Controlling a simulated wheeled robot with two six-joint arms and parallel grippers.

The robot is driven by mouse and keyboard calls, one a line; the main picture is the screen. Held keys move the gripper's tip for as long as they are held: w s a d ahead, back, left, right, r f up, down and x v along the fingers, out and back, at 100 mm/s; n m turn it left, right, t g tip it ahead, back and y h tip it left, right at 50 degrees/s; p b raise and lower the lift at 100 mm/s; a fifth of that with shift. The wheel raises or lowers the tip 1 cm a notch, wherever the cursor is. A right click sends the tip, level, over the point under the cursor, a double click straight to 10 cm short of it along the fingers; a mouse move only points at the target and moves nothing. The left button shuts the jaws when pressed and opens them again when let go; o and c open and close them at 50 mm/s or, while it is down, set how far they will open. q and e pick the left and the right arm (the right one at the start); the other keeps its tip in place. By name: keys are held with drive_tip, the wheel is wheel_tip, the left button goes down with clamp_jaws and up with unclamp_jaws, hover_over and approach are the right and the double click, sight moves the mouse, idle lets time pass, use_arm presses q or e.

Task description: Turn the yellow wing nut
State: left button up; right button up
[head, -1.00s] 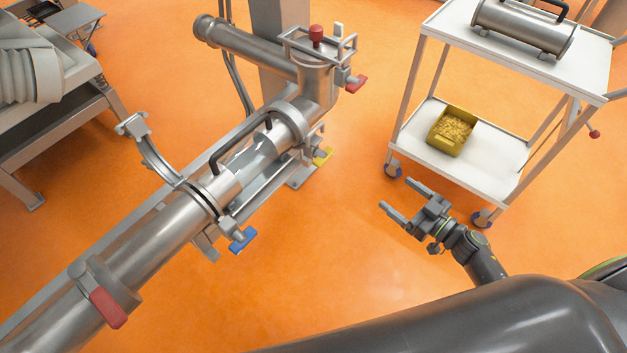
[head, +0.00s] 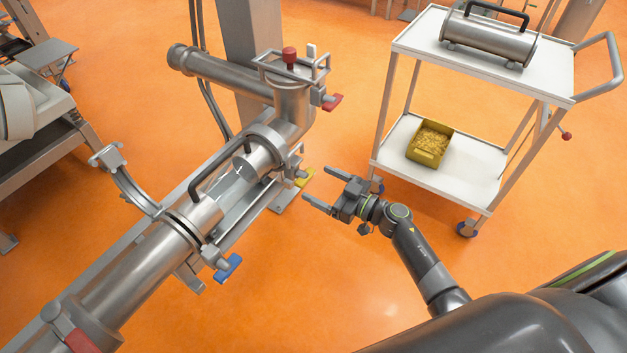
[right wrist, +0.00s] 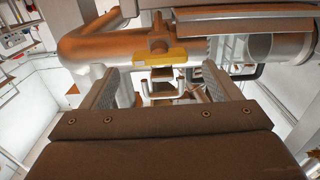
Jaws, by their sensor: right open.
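The yellow wing nut (head: 304,178) sits on the clamp at the right side of the steel pipe (head: 262,140), below the bend. It also shows in the right wrist view (right wrist: 160,57), ahead of the fingers and roughly centred between them. My right gripper (head: 318,186) is open and empty, with its fingertips pointing left, a little short of the wing nut and apart from it. In the right wrist view both fingers (right wrist: 158,85) are spread wide. My left gripper is not in view.
A blue wing nut (head: 228,267) is on the nearer clamp, and a red one (head: 333,102) is on the upper bend. An open half clamp (head: 130,185) stands out at left. A white cart (head: 455,170) with a yellow bin (head: 429,143) stands at right. Orange floor is clear below my gripper.

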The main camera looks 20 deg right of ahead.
sight(310, 179)
drive_tip(key=shift+x, duration=1.55)
drive_tip(key=shift+c, duration=0.2)
drive_tip(key=c, duration=0.9)
